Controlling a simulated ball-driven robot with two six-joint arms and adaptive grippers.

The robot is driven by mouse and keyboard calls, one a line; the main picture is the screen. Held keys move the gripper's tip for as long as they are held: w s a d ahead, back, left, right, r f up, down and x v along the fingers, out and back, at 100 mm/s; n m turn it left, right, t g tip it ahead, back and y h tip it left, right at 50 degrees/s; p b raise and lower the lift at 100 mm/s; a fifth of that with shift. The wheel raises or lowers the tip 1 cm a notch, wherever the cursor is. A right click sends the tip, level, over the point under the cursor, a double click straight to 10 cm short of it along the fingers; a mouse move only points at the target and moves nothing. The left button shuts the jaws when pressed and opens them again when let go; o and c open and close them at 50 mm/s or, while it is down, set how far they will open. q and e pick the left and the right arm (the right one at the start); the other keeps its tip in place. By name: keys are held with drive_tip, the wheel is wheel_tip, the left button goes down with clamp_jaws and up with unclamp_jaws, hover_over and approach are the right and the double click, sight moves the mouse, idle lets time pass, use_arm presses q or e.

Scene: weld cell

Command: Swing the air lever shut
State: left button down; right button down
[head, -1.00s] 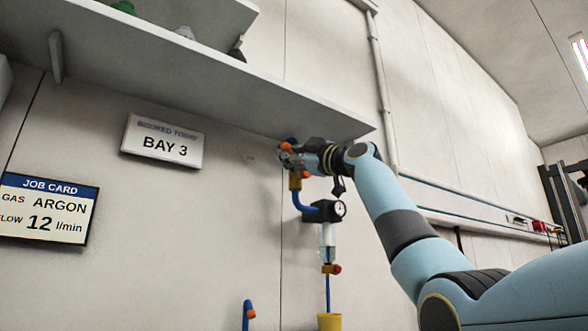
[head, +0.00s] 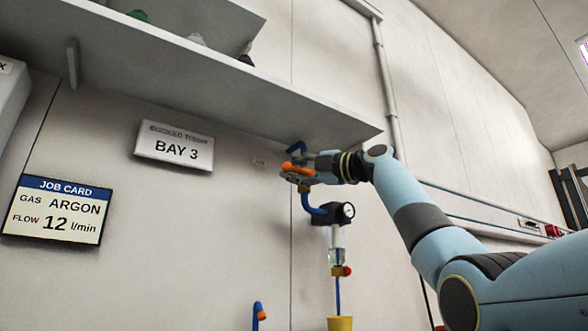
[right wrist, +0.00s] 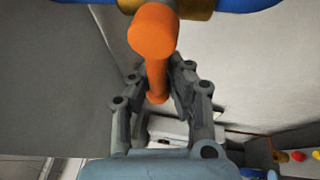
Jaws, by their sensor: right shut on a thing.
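The air lever (right wrist: 153,40) is an orange bar with a rounded end in the right wrist view, joined at the top to a brass valve body (right wrist: 195,8) on a blue pipe (right wrist: 245,3). My right gripper (right wrist: 157,68) has one finger on each side of the lever and is shut on it. In the head view the right gripper (head: 305,168) is at the valve on the wall, just under the shelf, and covers most of it. The lever's exact angle to the pipe is hard to tell. My left gripper is out of view.
A grey shelf (head: 200,83) overhangs close above the right gripper. Below it hang a black regulator with a gauge (head: 347,211), a clear flow tube (head: 336,236) and a yellow cup (head: 340,324). A BAY 3 sign (head: 174,147) and job card (head: 57,209) are on the wall left.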

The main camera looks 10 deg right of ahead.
drive_tip(key=shift+f, duration=0.15)
idle(0.3)
drive_tip(key=c, duration=1.3)
unclamp_jaws()
drive_tip(key=shift+o, duration=0.2)
drive_tip(key=shift+s, duration=0.1)
drive_tip(key=v, duration=1.1)
drive_tip(key=shift+s+d, duration=0.3)
